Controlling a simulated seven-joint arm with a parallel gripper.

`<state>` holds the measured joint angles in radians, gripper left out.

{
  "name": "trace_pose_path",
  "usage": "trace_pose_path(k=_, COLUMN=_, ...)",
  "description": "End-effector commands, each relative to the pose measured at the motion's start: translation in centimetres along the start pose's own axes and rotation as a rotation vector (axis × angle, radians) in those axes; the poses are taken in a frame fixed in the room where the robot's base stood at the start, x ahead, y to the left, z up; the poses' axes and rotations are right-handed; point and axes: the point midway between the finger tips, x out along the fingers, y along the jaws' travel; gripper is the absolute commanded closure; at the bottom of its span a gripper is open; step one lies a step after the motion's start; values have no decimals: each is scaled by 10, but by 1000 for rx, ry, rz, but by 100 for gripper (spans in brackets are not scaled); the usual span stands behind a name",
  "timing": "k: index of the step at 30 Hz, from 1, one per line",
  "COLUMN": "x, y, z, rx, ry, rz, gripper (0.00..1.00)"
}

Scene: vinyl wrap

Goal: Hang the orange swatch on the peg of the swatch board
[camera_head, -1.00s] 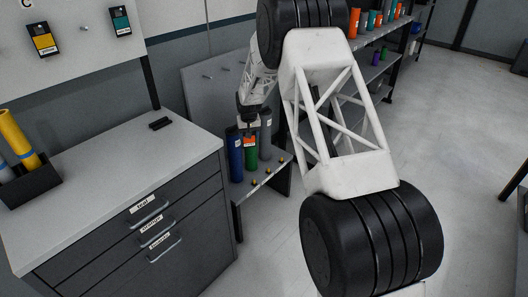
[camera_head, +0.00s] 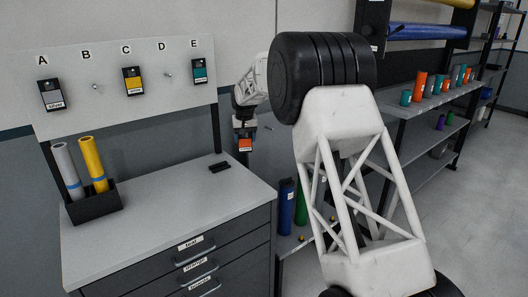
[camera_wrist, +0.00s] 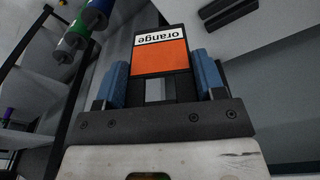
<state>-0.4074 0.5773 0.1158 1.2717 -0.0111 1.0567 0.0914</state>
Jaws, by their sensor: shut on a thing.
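The orange swatch (camera_wrist: 160,55) is a dark card with an orange face and a white label reading "orange". My gripper (camera_wrist: 160,88) is shut on it, with a blue finger on each side. In the head view the swatch (camera_head: 245,146) hangs below my gripper (camera_head: 244,124), right of the board and clear of any surface. The swatch board (camera_head: 130,110) carries letters A to E. A silver swatch (camera_head: 51,95) hangs at A, a yellow one (camera_head: 132,81) at C and a teal one (camera_head: 200,71) at E. The pegs at B (camera_head: 95,86) and D (camera_head: 169,75) are bare.
A drawer cabinet (camera_head: 240,198) stands below the board. On it are a black box (camera_head: 97,205) with silver and yellow rolls and a small black object (camera_head: 220,167). Blue and green rolls (camera_head: 287,205) stand right of the cabinet. Shelves with several colored rolls are further right.

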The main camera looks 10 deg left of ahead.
Motion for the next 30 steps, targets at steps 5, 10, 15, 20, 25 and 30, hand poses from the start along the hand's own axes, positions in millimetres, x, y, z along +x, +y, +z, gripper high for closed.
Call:
trace_pose_path(k=5, x=-37, y=-55, z=-5, rx=-47, ry=2, rz=-6, gripper=59)
trace_pose_path(k=10, x=-68, y=-105, z=-5, rx=-92, ry=3, rz=-11, gripper=59)
trace_pose_path(k=15, x=-97, y=-157, z=0, rx=-140, ry=2, rz=-17, gripper=59)
trace_pose_path(k=20, x=-124, y=-205, z=7, rx=-187, ry=2, rz=-22, gripper=59)
trace_pose_path(k=25, x=-152, y=-257, z=19, rx=-238, ry=2, rz=-29, gripper=59)
trace_pose_path(k=30, x=-179, y=-307, z=35, rx=-288, ry=2, rz=-35, gripper=59)
